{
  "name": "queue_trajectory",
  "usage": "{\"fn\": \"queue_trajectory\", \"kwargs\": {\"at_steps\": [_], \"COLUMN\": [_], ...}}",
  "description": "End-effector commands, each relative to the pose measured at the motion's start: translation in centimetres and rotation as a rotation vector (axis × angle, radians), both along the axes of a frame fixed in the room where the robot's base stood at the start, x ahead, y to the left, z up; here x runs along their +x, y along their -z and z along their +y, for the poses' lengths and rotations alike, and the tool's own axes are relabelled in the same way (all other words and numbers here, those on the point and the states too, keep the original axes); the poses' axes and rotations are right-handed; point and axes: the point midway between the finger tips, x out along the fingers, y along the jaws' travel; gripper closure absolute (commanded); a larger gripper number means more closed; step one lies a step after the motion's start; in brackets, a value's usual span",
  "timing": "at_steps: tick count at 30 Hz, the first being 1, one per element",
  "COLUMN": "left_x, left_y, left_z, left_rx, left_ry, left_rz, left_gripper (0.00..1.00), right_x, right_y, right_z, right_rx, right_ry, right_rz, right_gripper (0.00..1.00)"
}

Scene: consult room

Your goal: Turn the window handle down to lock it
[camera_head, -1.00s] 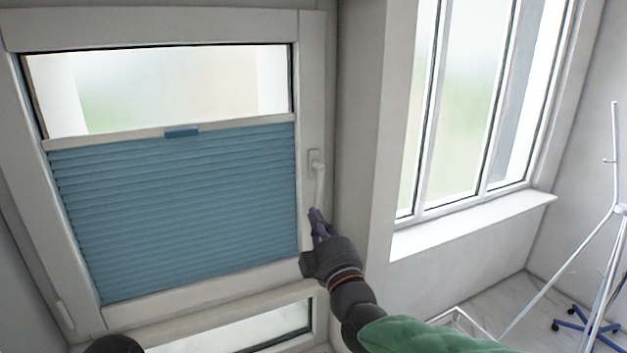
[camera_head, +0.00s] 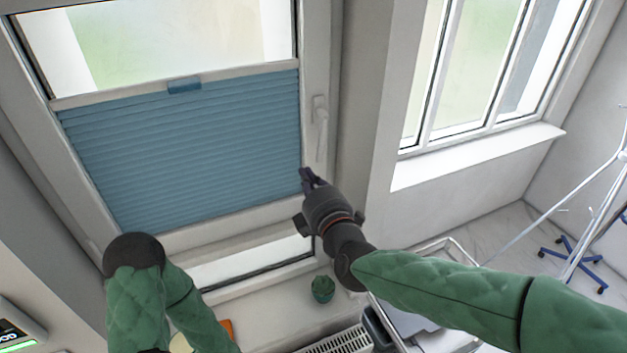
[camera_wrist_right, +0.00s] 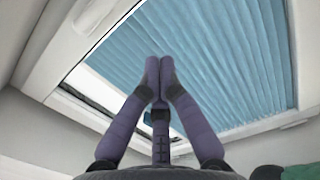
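The white window handle (camera_head: 320,125) sits on the right side of the window frame in the head view, its lever pointing straight down from its base. My right gripper (camera_head: 307,176) is just below and left of the lever's lower end, and looks apart from it. In the right wrist view, the purple fingers of this gripper (camera_wrist_right: 159,75) meet at their tips, with nothing visible between them. The window sash (camera_head: 313,60) looks flush in its frame. My left arm shows at lower left in the head view, but its gripper is not visible.
A blue pleated blind (camera_head: 190,145) covers much of the window. Below are a sill with a small green plant (camera_head: 322,289) and a radiator (camera_head: 338,342). A wheeled metal stand (camera_head: 590,225) is at right. A second window (camera_head: 475,75) stands right of the wall corner.

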Motion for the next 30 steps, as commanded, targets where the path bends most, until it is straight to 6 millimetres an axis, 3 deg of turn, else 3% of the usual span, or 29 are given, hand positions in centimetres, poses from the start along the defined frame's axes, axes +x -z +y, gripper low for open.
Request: {"fn": "queue_trajectory", "kwargs": {"at_steps": [11,12,19,30], "left_x": [0.0,0.0,0.0,0.0], "left_y": [-1.0,-1.0,-1.3,-1.4], "left_z": [0.0,0.0,0.0,0.0], "left_rx": [0.0,0.0,0.0,0.0], "left_ry": [0.0,0.0,0.0,0.0], "left_rz": [0.0,0.0,-0.001,-0.001], "left_gripper": [1.0,1.0,1.0,1.0], "right_x": [5.6,6.0,7.4,7.7], "right_y": [0.0,0.0,0.3,0.4], "right_z": [2.0,1.5,-0.8,-1.4], "right_rx": [0.0,0.0,0.0,0.001], "right_ry": [0.0,0.003,0.002,-0.001], "right_rz": [0.001,0.0,-0.001,-0.001], "right_gripper": [1.0,1.0,1.0,1.0]}}
